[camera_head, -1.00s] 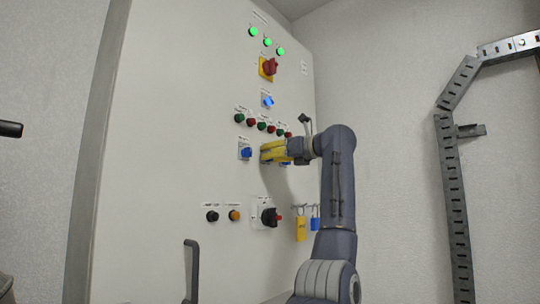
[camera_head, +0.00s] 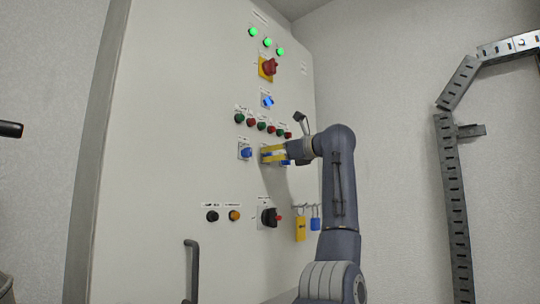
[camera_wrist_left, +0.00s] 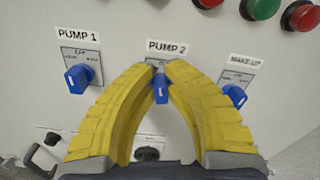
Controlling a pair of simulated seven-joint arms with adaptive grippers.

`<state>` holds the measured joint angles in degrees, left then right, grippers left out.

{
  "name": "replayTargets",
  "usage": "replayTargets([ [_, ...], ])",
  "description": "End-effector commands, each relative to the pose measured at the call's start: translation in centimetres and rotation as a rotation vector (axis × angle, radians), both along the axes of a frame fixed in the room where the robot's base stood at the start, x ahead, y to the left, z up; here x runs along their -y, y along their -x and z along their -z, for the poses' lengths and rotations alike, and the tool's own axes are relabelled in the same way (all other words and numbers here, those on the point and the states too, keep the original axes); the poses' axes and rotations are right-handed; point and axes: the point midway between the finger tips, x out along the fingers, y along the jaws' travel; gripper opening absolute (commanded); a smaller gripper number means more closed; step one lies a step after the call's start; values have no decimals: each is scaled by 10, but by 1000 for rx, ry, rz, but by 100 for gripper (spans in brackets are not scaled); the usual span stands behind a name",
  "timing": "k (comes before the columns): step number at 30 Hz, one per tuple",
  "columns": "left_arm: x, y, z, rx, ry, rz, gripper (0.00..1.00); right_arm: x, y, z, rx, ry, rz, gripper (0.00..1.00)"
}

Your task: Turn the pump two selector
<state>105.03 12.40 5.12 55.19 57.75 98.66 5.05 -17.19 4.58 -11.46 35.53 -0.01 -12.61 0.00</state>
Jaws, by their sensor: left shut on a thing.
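The pump two selector (camera_wrist_left: 161,88) is a blue knob on a small plate under the "PUMP 2" label in the left wrist view. Its handle looks roughly vertical there, and its plate is mostly hidden by the fingers. My left gripper (camera_head: 265,154) has yellow fingers and reaches the cabinet panel from the right. In the left wrist view the left gripper (camera_wrist_left: 163,67) is shut on the selector, one finger on each side. My right gripper is not in view.
The blue pump one selector (camera_wrist_left: 77,78) is at the left and the blue make-up selector (camera_wrist_left: 235,95) close at the right. Push buttons (camera_head: 262,126) sit just above. A black rotary switch (camera_head: 269,217) and hanging padlocks (camera_head: 300,228) are below.

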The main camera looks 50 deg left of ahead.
Motion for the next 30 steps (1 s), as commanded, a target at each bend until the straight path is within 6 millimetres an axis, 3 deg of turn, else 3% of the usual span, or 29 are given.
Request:
replayTargets([
  [15,0,4,1,388,-70,-1,0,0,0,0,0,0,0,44],
  [30,0,6,2,525,-93,-2,0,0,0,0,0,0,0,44],
])
